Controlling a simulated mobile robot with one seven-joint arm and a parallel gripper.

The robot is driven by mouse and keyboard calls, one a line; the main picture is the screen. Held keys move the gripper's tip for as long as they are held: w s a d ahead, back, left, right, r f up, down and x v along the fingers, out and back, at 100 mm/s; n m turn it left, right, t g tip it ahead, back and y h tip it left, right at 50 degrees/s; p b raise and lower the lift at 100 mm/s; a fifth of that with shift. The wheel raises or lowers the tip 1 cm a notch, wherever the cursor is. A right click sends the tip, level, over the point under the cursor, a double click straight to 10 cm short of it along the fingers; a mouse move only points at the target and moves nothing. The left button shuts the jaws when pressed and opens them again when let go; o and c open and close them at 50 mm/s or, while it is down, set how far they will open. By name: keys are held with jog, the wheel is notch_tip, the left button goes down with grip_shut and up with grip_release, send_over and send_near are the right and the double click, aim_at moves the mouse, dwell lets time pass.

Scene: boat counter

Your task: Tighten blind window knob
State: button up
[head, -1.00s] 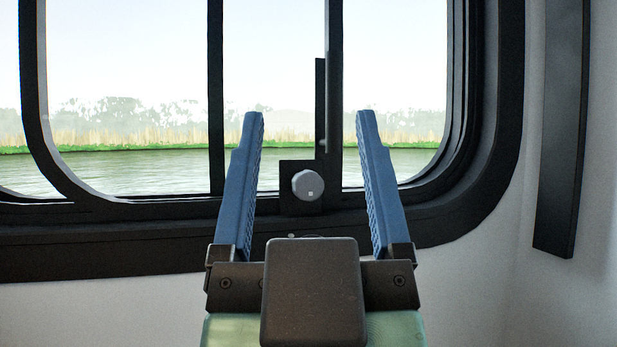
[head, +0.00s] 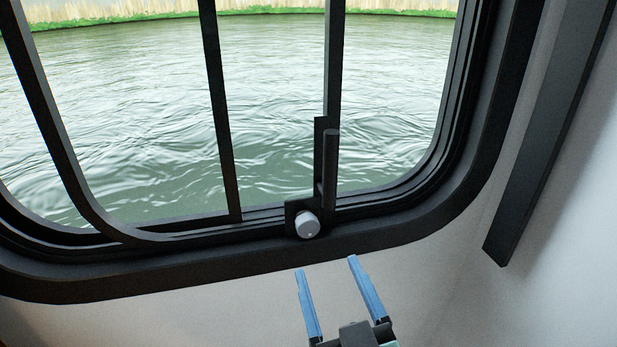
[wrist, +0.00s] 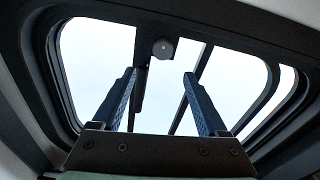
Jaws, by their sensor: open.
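The window knob (head: 307,224) is a small round grey knob on a dark plate at the bottom of the black window frame. It also shows in the wrist view (wrist: 163,49), near the top and between my finger lines. My gripper (head: 325,264) has two blue fingers, spread apart with nothing between them. In the head view it is below the knob and slightly right, apart from it. In the wrist view, both fingers (wrist: 160,74) point up toward the window, with the knob beyond their tips.
A dark upright handle (head: 329,175) stands just above and right of the knob. The black window frame (head: 160,280) surrounds the glass, with water outside. A dark strip (head: 548,130) runs down the right wall. The pale wall (head: 200,320) below the window is clear.

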aim_at(309, 231)
jog(key=shift+g, duration=0.3)
jog(key=p+x, duration=0.6)
jog(key=x, duration=0.5)
jog(key=shift+a, duration=0.15)
jog(key=shift+c, duration=0.3)
grip_shut()
